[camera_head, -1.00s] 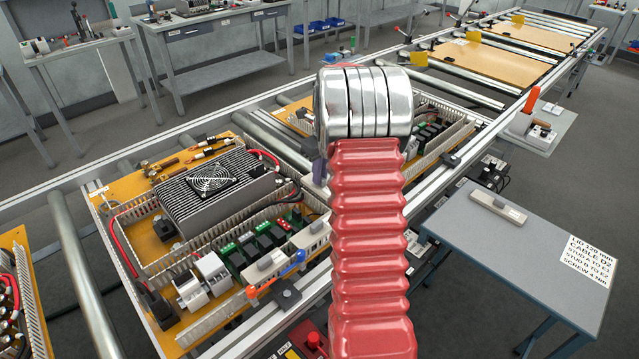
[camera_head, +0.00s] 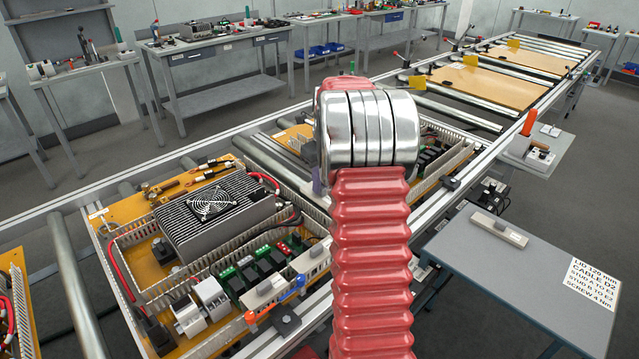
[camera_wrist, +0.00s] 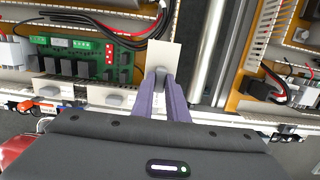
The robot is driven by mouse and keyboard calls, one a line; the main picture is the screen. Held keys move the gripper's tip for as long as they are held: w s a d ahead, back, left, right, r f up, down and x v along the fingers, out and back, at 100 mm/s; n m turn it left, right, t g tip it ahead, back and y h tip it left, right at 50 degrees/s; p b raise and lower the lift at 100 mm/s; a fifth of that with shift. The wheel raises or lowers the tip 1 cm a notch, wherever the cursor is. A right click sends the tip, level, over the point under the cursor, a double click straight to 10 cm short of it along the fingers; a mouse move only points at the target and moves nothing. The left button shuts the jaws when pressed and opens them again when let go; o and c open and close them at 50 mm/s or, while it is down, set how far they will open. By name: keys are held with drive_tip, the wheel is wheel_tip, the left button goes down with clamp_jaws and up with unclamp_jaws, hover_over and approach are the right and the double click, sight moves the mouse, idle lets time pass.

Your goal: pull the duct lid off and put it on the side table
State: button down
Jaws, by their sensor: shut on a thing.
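My gripper (camera_wrist: 161,78) has its two purple fingers shut on the grey grip of a pale duct lid (camera_wrist: 164,54) in the wrist view. The lid points away from the camera, in front of the panel edge and the rollers; its exact height is unclear. In the head view my red arm hides the lid and most of the gripper. The side table (camera_head: 470,280) is grey, at the right, with a printed label. A pale bar with a grey grip (camera_head: 499,231) lies on it.
More pale lids with grey grips (camera_head: 271,288) sit on the front duct of the panel. A finned heatsink with a fan (camera_head: 212,203), slotted ducts and cables stand on the panel. A metal rail (camera_head: 445,192) runs between panel and side table. The table's middle is clear.

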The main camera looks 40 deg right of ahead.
drive_tip(key=shift+r, duration=0.15)
drive_tip(key=shift+r, duration=1.05)
drive_tip(key=shift+r, duration=0.7)
drive_tip(key=shift+r, duration=0.25)
